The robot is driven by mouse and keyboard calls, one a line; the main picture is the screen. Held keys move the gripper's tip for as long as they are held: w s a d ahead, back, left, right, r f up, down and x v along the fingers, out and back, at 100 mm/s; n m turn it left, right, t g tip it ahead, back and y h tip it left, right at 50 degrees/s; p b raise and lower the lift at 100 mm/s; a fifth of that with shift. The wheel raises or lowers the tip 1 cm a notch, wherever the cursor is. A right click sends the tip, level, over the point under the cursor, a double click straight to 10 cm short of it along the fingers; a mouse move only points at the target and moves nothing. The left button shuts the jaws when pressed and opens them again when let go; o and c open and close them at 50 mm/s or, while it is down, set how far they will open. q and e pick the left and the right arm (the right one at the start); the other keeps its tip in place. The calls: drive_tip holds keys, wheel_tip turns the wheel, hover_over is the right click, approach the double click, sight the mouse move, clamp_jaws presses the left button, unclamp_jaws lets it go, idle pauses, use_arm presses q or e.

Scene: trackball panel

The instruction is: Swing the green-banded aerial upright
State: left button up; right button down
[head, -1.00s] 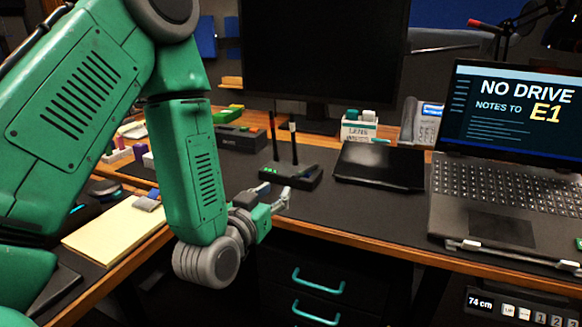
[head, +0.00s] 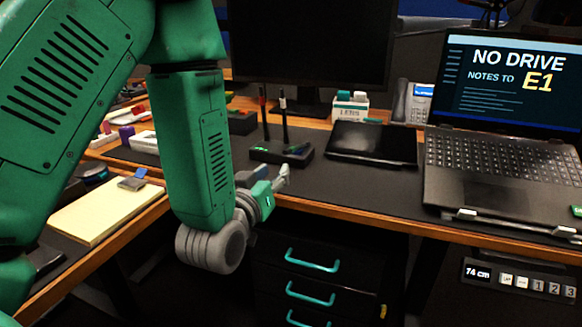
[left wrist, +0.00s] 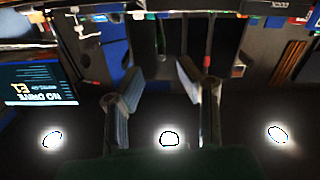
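A small black router (head: 280,153) stands on the dark desk mat. Two thin dark aerials rise from it, both roughly upright. The left aerial (head: 264,112) has a reddish band near its top; the right aerial (head: 284,120) has a pale band. I cannot make out a green band on either. My left gripper (head: 276,181) is just in front of the router, at the desk's front edge, apart from the aerials. The left wrist view is upside down and shows its two fingers (left wrist: 165,95) spread with nothing between them. My right gripper is not in view.
A black tablet-like slab (head: 372,143) lies right of the router, and an open laptop (head: 500,160) stands further right. A monitor (head: 310,40) is behind. A yellow pad (head: 105,210) lies at left. Drawers (head: 320,265) sit below the desk edge. Mat right of the gripper is clear.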

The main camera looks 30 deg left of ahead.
sight(291, 152)
use_arm(q)
drive_tip(key=b+x, duration=0.2)
drive_tip(key=x, duration=0.8)
drive_tip(key=shift+w+a, duration=0.1)
drive_tip(key=shift+w, duration=0.25)
